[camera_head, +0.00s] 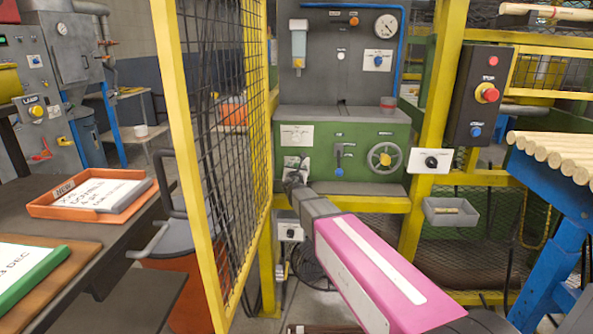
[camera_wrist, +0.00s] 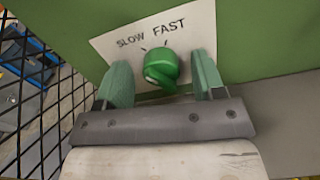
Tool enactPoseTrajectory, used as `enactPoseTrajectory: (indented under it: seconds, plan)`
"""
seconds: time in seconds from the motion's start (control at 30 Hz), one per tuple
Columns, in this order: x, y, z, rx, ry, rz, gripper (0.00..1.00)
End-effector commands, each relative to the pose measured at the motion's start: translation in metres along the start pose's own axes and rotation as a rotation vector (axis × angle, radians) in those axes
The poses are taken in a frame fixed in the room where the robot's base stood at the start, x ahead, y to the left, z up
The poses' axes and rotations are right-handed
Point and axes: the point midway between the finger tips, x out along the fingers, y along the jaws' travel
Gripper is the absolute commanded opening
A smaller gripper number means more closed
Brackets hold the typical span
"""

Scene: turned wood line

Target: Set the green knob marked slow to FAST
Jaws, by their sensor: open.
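The green knob (camera_wrist: 160,68) sits on a pale plate (camera_wrist: 195,25) lettered SLOW on the left and FAST on the right, with a short tick under each word. I cannot tell which tick the knob points at. My gripper (camera_wrist: 162,80) is open, with one green finger left of the knob and one right of it. Clear gaps show between the fingers and the knob. In the head view my gripper (camera_head: 296,177) is at the front of the green machine (camera_head: 350,130), and the knob is hidden there.
A black mesh guard in a yellow frame (camera_head: 262,150) stands close to the left of my arm; its mesh (camera_wrist: 40,110) also shows in the wrist view.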

Motion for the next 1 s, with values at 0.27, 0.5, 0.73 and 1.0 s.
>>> enactPoseTrajectory:
  seconds: [0.27, 0.5, 0.73, 1.0]
  plan:
    - [-0.0004, 0.0, 0.0001, 0.0, 0.0, 0.0, 0.13]
    - [-0.0004, 0.0, 0.0001, 0.016, 0.0, 0.0, 0.14]
    - [-0.0003, -0.0005, 0.0, 0.106, 0.0, -0.002, 0.14]
    - [-0.0002, -0.0013, -0.0002, 0.327, 0.0, -0.002, 0.14]
